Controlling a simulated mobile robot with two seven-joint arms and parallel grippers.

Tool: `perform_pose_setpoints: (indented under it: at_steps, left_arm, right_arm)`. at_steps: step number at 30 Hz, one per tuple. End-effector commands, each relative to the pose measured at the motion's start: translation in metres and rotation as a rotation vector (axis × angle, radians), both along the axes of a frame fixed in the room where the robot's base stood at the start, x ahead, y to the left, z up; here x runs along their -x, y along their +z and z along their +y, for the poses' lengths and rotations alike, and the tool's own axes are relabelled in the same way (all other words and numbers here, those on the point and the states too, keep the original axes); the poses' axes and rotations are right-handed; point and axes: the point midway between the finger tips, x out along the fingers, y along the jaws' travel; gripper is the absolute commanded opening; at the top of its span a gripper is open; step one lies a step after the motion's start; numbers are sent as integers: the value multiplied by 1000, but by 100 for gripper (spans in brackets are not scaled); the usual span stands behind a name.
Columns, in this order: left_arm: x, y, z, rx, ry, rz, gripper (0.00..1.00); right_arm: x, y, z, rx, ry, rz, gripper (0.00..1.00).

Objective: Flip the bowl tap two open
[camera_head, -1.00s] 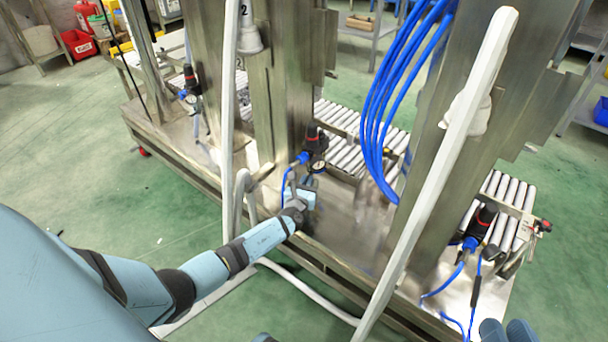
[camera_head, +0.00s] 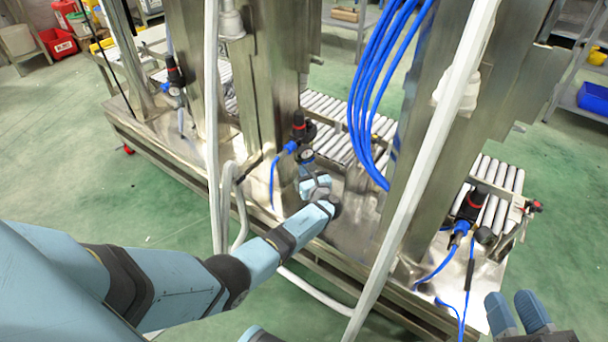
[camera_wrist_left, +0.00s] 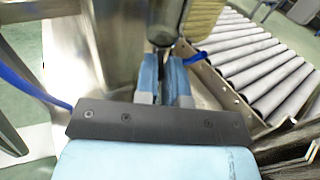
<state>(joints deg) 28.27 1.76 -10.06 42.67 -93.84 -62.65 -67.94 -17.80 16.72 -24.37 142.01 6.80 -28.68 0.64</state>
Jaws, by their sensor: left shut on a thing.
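A black filter-regulator with a red ring (camera_head: 299,122) and a round gauge (camera_head: 306,156) stands at the middle steel column. Its dark lower bowl (camera_wrist_left: 165,20) shows at the top of the left wrist view. My left gripper (camera_head: 314,184) is just below this unit. In the left wrist view its two blue fingers (camera_wrist_left: 165,70) are close together, directly under the bowl, and shut on the bowl tap. The tap itself is hidden between the fingers, so I cannot see its angle. My right gripper (camera_head: 518,312) is at the bottom right, fingers apart, empty.
Similar regulators stand at left (camera_head: 174,78) and right (camera_head: 470,208). A roller conveyor (camera_head: 350,125) lies behind. Green floor in front is free.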

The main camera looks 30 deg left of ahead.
Motion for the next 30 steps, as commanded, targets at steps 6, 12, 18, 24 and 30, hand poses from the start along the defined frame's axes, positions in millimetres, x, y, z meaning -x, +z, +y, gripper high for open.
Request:
perform_pose_setpoints:
  at_steps: [6,12,18,24,30]
  left_arm:
    - [0,-1,-1,-1,19,1,0]
    - [-1,0,0,-1,19,1,0]
    - [-1,0,0,0,19,0,30]
    - [-1,0,0,-1,19,-1,35]
    - [0,1,1,-1,19,-1,35]
  right_arm:
    - [-2,3,0,3,0,-20,35]
    - [-1,2,0,3,-1,-17,35]
    - [-1,1,0,2,-1,-13,35]
    - [-1,1,0,3,-2,-12,35]
    - [-1,2,0,1,-2,-11,35]
